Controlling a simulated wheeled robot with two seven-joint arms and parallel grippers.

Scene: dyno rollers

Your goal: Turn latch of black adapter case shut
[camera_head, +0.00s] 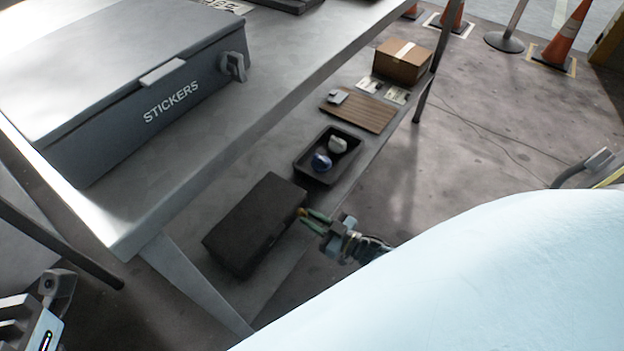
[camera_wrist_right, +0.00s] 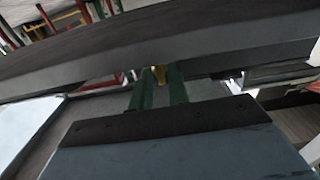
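The black adapter case (camera_head: 250,228) lies lid down on the lower shelf of the grey table. Its small yellow-orange latch (camera_head: 302,212) is on the side facing my right gripper. My right gripper (camera_head: 309,221) reaches in from the right, its green fingers apart and their tips at the latch. I cannot tell whether the fingers touch the latch. The fingers of my left gripper do not show.
A dark tray (camera_head: 300,172) with two small round objects sits beside the case. A ribbed brown board (camera_head: 365,115) and a cardboard box (camera_head: 402,62) lie farther along the shelf. The tabletop with the grey STICKERS box (camera_head: 100,135) overhangs the shelf.

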